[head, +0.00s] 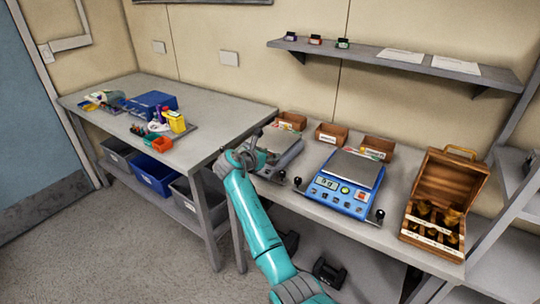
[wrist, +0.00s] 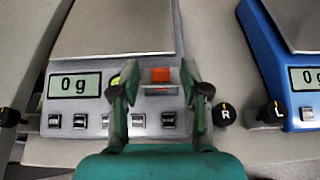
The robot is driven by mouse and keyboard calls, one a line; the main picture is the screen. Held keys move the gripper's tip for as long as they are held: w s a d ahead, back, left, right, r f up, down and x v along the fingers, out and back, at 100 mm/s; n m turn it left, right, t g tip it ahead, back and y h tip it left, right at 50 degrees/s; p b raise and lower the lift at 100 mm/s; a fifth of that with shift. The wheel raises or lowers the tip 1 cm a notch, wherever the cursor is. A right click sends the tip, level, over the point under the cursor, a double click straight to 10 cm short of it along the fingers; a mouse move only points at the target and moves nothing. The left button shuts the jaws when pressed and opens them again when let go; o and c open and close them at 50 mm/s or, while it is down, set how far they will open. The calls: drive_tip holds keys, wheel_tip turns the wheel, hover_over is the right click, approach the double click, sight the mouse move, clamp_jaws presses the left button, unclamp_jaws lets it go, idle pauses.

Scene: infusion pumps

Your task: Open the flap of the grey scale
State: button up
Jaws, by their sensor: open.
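The grey scale (head: 282,146) stands on the right-hand bench, left of the blue scale, partly hidden by my arm in the head view. In the wrist view its front panel (wrist: 92,122) shows a display (wrist: 75,85) reading 0 g and a row of buttons. A small orange-red square (wrist: 160,74) sits on the panel with a pale, clear-looking flap (wrist: 160,90) at it; I cannot tell the flap's exact position. My gripper (wrist: 160,82) is open, its fingers on either side of the orange square and flap. Contact cannot be told. It also shows in the head view (head: 252,158).
The blue scale (head: 344,181) stands close on the right. Black knobs marked R (wrist: 224,114) and L (wrist: 270,112) stand between the scales. Wooden boxes (head: 331,135) line the back; an open wooden case (head: 440,205) is at the right.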

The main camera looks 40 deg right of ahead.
drive_tip(key=shift+w+d+f, duration=0.1)
drive_tip(key=shift+d+f, duration=0.1)
drive_tip(key=shift+d, duration=0.2)
clamp_jaws()
